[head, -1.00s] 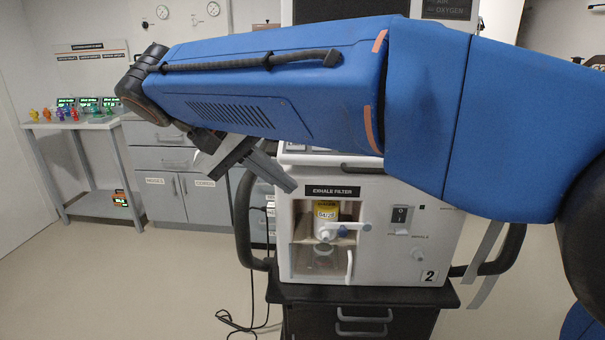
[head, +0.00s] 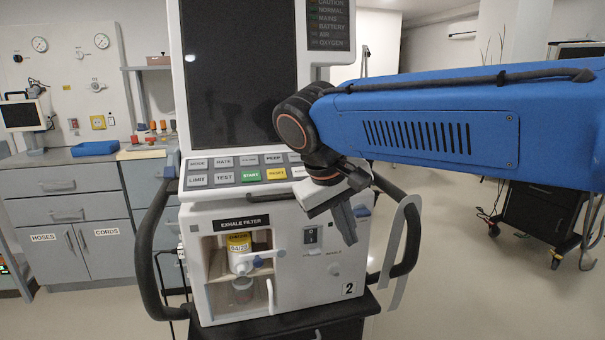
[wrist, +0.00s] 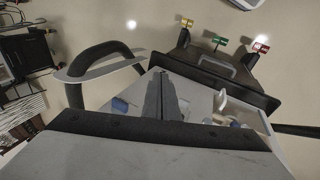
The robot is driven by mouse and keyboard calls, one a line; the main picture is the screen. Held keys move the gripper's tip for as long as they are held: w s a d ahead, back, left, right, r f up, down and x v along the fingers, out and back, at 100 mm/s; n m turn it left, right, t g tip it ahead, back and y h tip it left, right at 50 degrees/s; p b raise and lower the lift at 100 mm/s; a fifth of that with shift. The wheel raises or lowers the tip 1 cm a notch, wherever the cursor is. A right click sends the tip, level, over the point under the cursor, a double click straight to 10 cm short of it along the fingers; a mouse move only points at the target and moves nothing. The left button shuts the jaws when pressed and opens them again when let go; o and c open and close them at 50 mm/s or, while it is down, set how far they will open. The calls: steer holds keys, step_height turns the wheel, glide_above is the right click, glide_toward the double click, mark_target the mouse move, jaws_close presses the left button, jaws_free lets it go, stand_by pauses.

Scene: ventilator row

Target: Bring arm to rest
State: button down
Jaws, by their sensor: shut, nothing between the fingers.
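My arm (head: 430,135) reaches in from the right in the head view, its blue link crossing in front of the ventilator (head: 335,230). My gripper (head: 345,222) points down in front of the machine's right part, beside the power switch. In the wrist view the gripper's fingers (wrist: 166,98) are together, with nothing between them. The exhale filter (head: 239,250), a yellow and white canister, sits in the open compartment at the lower left of the ventilator's front.
The ventilator has dark side handles (head: 152,245) and a screen (head: 238,75). Grey cabinets (head: 85,225) with a blue tray (head: 95,149) stand at left. A dark cart (head: 540,215) stands at back right. Open floor lies between it and the ventilator.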

steer(key=s+d+f+m+t+y, duration=0.1)
steer(key=s+d+f+m, duration=0.1)
steer(key=s+d+f, duration=0.5)
steer(key=s+d+f+m+t+y, duration=0.1)
steer(key=s+d+f+m+y, duration=0.1)
steer(key=s+d+f, duration=0.6)
steer(key=d+f, duration=0.1)
steer(key=d, duration=0.4)
steer(key=shift+y, duration=0.3)
